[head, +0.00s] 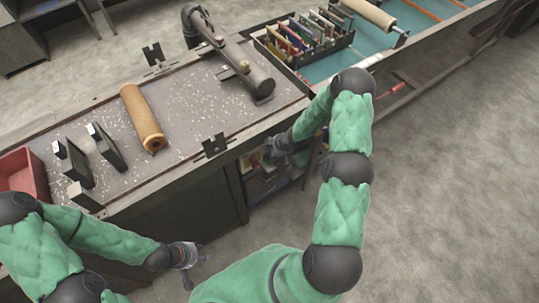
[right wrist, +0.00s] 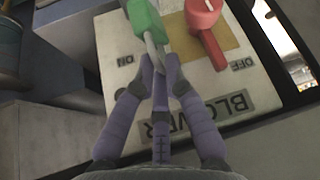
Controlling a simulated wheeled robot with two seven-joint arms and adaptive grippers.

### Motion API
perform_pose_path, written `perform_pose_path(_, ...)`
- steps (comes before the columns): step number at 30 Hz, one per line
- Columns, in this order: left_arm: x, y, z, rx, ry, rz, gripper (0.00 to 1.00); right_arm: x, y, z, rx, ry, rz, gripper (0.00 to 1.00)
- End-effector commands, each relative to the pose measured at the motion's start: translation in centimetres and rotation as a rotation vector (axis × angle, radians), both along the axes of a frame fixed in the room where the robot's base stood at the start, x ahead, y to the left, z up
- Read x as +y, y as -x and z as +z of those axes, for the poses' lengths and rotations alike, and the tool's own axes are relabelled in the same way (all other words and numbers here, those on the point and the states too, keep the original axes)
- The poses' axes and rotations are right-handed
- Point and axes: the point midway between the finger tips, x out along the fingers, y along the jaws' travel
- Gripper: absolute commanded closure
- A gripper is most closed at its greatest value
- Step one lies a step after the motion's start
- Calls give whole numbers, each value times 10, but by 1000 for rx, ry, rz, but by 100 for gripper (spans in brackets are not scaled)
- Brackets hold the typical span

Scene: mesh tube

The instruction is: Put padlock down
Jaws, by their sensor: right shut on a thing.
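A green padlock (right wrist: 145,18) with a pale metal shackle shows at the top of the right wrist view. My right gripper (right wrist: 161,78) is shut on the padlock, its purple fingertips around the lower part of the shackle. Behind it is a white switch box (right wrist: 120,82) labelled BLOWER, with ON and OFF marks and a red handle (right wrist: 205,35). I cannot tell whether the padlock touches the box. In the head view my right gripper (head: 275,150) is beside the workbench, below its top edge, and the padlock is not discernible. My left gripper (head: 188,262) is low in front of the bench; its opening is unclear.
The workbench (head: 190,105) carries a tan mesh tube (head: 142,115), a dark pipe fitting (head: 235,65) and several black brackets. A red bin (head: 22,172) is at the left end. A crate of files (head: 305,35) stands farther right. Floor at right is clear.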

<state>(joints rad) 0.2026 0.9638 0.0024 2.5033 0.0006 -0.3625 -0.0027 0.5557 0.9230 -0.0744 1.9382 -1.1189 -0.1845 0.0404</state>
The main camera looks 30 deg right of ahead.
Motion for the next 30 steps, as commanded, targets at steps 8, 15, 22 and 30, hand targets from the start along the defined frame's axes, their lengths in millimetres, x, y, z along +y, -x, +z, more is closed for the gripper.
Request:
perform_pose_path(8,0,0,-18,0,0,0,60,0,-2,-35,-1,0,0,100)
perform_pose_path(15,0,0,-16,0,0,0,60,0,-2,-33,-2,1,0,100)
perform_pose_path(22,0,0,-18,0,0,0,60,0,-2,-36,-2,1,0,78)
perform_pose_path(30,0,0,-17,0,0,0,60,0,-2,-35,0,0,1,78)
